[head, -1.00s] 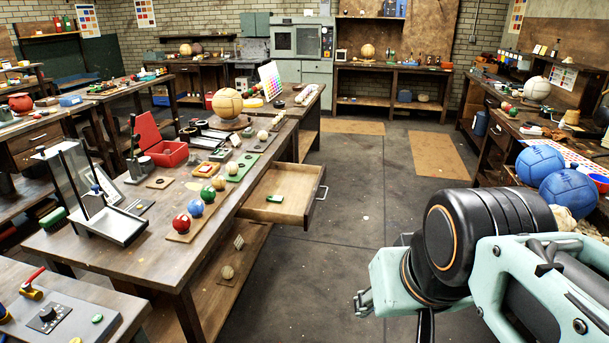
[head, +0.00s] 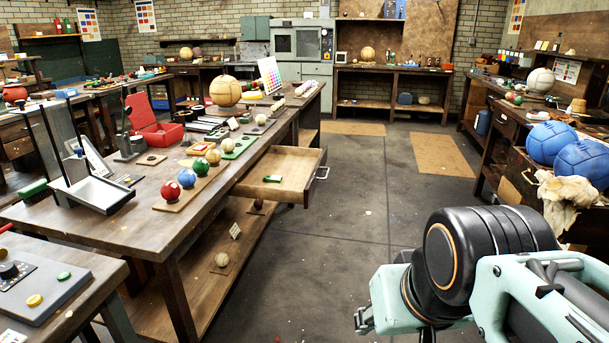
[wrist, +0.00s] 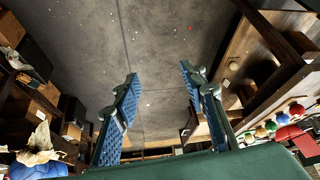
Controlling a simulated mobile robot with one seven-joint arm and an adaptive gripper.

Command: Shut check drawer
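The check drawer (head: 290,165) is a wooden drawer pulled out from the right side of the long workbench (head: 130,222). It has a metal handle (head: 322,172) on its front, and a small green item (head: 272,179) lies inside. In the head view my gripper (head: 362,320) is at the lower right, over the aisle and well apart from the drawer. In the wrist view the two blue-padded fingers of my gripper (wrist: 158,95) are spread apart with only floor between them.
Red, blue and other small balls (head: 187,179) stand on the workbench. A bench at right carries large blue balls (head: 583,163) and a cream cloth (head: 572,195). The concrete aisle (head: 355,220) between is clear. A low table (head: 75,290) is at lower left.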

